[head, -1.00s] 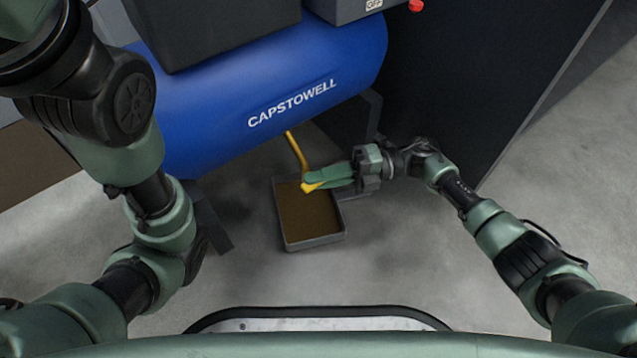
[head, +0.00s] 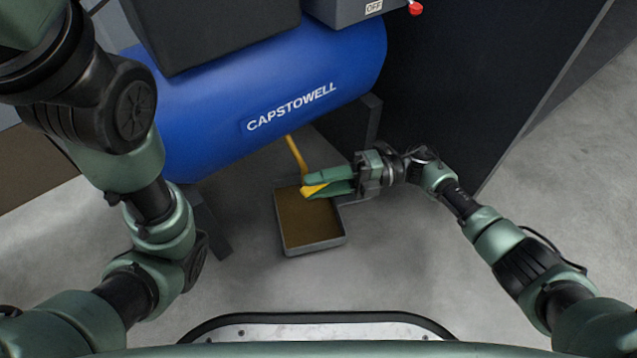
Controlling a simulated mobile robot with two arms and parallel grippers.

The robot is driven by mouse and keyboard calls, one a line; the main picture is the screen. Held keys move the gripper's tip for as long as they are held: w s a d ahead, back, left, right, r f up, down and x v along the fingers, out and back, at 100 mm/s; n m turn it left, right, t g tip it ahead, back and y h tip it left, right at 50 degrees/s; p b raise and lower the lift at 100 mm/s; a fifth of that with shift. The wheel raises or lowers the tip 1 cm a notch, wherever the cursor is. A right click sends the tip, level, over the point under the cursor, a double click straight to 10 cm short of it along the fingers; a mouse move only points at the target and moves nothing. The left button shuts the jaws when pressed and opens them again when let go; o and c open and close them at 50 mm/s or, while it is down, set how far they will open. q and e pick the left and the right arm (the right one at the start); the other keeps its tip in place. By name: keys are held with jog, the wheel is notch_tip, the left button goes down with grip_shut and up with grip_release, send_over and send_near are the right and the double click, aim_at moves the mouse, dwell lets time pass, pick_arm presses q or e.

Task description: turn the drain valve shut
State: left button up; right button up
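The drain valve is under the blue tank (head: 280,85). A yellow pipe (head: 296,152) comes down from the tank to a yellow valve handle (head: 311,190) over a shallow tray (head: 316,248). My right gripper (head: 316,188) comes in from the right, and its green fingers lie on either side of the yellow handle, closed on it. The fingers hide part of the handle and the valve body, so I cannot tell the handle's exact angle. My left arm rises along the left edge, and its gripper is out of the picture.
The tray has brown contents and lies on the grey concrete floor (head: 400,270). A dark panel (head: 470,80) stands right of the tank. A grey box (head: 345,10) marked OFF with a red knob (head: 415,8) is above. Tank feet (head: 212,225) flank the tray.

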jog(key=p+v, duration=0.2)
jog(key=v, duration=0.6)
jog(key=shift+s+a, duration=0.1)
dwell(0.3)
